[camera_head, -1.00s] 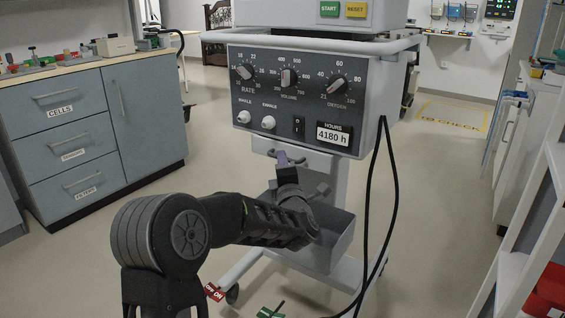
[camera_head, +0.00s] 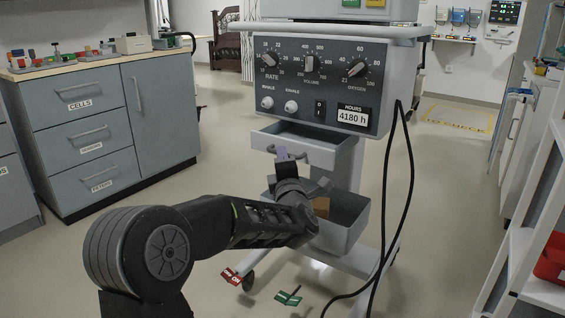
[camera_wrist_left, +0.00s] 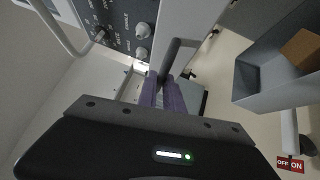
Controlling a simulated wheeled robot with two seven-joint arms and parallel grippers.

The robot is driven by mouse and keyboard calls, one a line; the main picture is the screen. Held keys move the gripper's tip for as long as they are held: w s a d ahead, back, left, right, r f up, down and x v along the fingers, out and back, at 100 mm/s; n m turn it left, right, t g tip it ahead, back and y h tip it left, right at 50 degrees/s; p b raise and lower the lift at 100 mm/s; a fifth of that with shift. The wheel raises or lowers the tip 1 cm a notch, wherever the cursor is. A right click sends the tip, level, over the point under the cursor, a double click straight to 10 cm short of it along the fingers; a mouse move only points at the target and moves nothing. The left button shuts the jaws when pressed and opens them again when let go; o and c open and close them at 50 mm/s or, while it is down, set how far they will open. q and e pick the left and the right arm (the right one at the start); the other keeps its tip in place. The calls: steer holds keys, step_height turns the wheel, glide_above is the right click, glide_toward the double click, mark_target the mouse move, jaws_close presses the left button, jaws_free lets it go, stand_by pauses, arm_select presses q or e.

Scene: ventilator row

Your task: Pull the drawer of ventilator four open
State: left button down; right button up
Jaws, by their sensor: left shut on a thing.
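The ventilator (camera_head: 318,85) stands in the middle of the head view, its panel showing dials and a 4180 h hours label. Its shallow drawer (camera_head: 329,157) below the panel is pulled out, and the opening behind its front shows. My left gripper (camera_head: 286,154) is shut on the drawer handle (camera_head: 318,148). In the left wrist view the purple fingers (camera_wrist_left: 165,93) close around the grey handle (camera_wrist_left: 176,57). My right gripper is in neither view. No ventilator number is readable.
A grey open bin (camera_head: 343,232) with a brown box (camera_head: 321,207) sits below the drawer. Black hoses (camera_head: 410,170) hang at the right. A red tag (camera_head: 231,276) and green tag (camera_head: 289,298) are low down. A blue cabinet (camera_head: 160,110) stands left, white shelves (camera_head: 535,215) right.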

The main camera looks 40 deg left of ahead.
arm_select(q)
steer(key=shift+w, duration=0.15)
steer(key=c, duration=1.5)
jaws_free()
steer(key=p+v, duration=0.1)
steer(key=v, duration=0.7)
